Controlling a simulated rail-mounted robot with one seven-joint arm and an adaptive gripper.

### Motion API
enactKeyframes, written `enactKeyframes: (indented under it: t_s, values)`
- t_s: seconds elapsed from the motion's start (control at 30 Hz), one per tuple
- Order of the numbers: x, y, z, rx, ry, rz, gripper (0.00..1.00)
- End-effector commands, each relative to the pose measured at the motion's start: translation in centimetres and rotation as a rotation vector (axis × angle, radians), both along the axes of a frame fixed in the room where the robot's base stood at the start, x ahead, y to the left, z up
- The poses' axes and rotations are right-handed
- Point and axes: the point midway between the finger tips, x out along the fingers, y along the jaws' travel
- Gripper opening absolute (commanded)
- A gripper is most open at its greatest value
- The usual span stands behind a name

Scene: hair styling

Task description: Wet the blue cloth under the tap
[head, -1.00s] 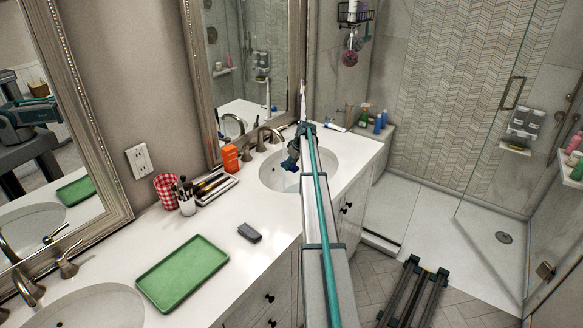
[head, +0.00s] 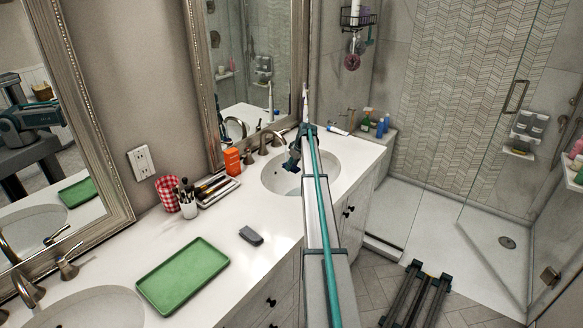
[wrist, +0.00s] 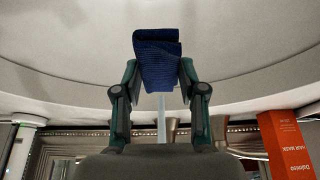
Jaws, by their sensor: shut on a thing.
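The blue cloth (wrist: 158,58) is dark blue and ribbed. In the wrist view it is folded and pinched between the fingertips of my gripper (wrist: 160,78), with the pale basin behind it. In the head view my gripper (head: 291,163) is over the far sink basin (head: 324,164); the cloth is hard to make out there. The tap (head: 271,138) stands at the wall side of that basin, close to my gripper. A thin pale vertical strip shows below the cloth in the wrist view; I cannot tell whether it is water or part of the tap.
An orange box (head: 232,161) stands left of the tap. A brush tray (head: 214,188), a cup of brushes (head: 188,205) and a red checked cup (head: 168,193) are nearby. A green tray (head: 183,276) and a grey object (head: 251,236) lie on the counter. Bottles (head: 366,122) stand beyond the sink.

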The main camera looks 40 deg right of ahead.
Motion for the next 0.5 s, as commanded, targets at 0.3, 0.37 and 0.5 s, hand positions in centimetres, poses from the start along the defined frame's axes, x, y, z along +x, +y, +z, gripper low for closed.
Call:
enactKeyframes:
  t_s: [0.3,0.37,0.5]
  values:
    - [-1.5,0.9,-0.1,0.000,0.000,0.000,0.13]
    - [-1.9,1.2,-0.1,0.000,0.000,0.000,0.13]
    - [-2.8,1.7,-0.1,0.000,0.000,0.000,0.13]
